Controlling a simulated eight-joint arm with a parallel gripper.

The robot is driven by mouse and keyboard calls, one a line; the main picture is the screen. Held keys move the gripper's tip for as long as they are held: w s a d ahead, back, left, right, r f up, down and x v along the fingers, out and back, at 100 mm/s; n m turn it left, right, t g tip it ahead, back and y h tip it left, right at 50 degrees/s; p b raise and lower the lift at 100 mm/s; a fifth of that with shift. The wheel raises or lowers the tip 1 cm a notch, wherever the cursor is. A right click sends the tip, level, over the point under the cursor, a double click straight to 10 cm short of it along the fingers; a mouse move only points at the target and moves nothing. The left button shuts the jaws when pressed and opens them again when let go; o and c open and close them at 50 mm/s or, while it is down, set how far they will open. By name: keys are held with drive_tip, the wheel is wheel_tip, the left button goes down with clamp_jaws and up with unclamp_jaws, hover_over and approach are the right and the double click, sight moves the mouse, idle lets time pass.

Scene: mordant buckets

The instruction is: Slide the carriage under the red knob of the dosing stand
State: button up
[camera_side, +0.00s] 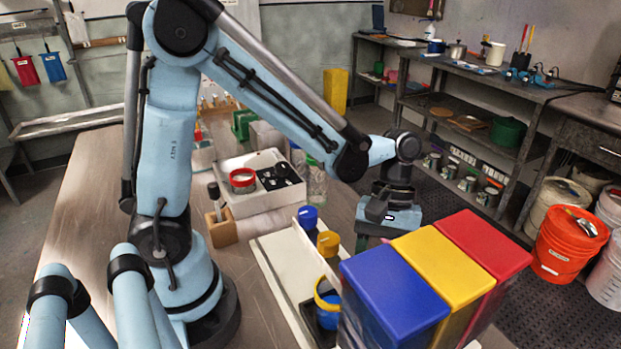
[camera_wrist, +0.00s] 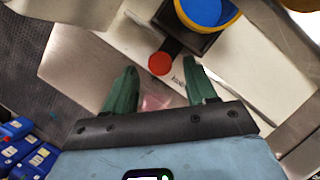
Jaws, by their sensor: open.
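The dosing stand has blue (camera_side: 392,290), yellow (camera_side: 440,262) and red (camera_side: 486,243) boxes at the front right of the side view, over a pale base (camera_side: 275,262). A yellow-rimmed cup, blue inside (camera_side: 327,297), stands left of the blue box. The wrist view shows this cup (camera_wrist: 205,10) on a dark carriage (camera_wrist: 190,38), with a short dark arm ending in a round red knob (camera_wrist: 160,63). My gripper (camera_wrist: 160,82) is open and empty, the red knob just beyond and between its green fingertips. The boxes hide the fingertips in the side view.
A blue-topped cylinder (camera_side: 307,217) and a yellow-topped one (camera_side: 327,243) stand in a row left of the boxes. A white tray (camera_side: 250,207) with jars and a wooden block (camera_side: 221,230) lie farther left. An orange bucket (camera_side: 567,245) stands at the right.

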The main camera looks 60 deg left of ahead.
drive_tip(key=shift+x, duration=0.75)
clamp_jaws()
